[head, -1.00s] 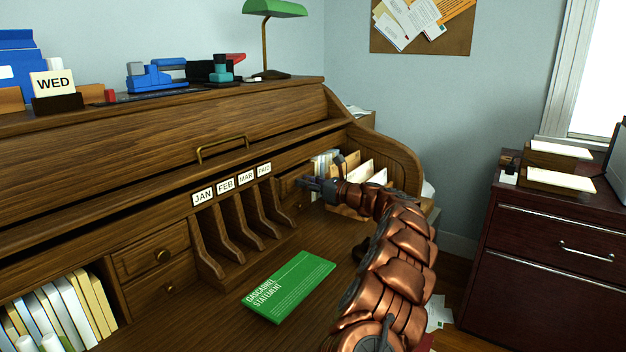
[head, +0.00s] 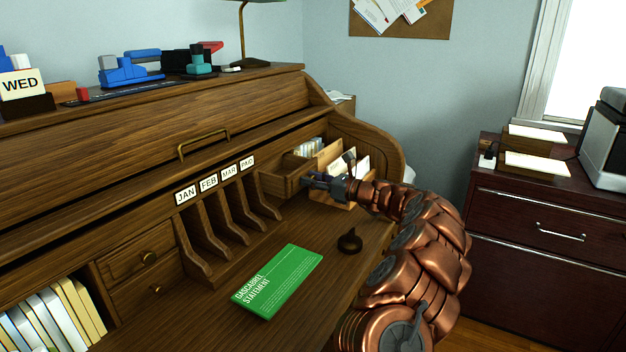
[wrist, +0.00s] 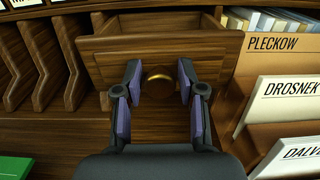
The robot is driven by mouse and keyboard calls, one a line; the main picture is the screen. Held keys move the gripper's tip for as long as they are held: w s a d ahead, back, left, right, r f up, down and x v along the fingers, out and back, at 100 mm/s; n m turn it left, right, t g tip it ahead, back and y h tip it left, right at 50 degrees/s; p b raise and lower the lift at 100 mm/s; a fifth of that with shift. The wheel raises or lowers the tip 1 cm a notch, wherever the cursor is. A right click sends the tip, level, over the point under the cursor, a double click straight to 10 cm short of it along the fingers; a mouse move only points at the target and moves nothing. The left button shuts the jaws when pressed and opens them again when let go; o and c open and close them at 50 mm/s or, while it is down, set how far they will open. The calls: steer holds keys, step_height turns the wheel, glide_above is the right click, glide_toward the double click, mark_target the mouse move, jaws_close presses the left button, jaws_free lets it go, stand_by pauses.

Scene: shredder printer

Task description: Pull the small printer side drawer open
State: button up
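The small drawer (head: 277,186) at the right end of the desk's row of cubbies, on the side towards the printer, is pulled partly out. The wrist view shows its open top and front (wrist: 160,45). Its round brass knob (wrist: 158,78) lies between my two finger pads. The fingers hide the knob in the head view.
Upright files (wrist: 285,95) stand close to the right of the drawer. Slot dividers (head: 235,215) are to its left. A green booklet (head: 277,282) and a dark stamp-like object (head: 350,241) lie on the desktop. A printer (head: 606,145) stands on the right cabinet.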

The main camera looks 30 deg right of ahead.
steer(key=shift+o, duration=0.9)
steer(key=v, duration=1.2)
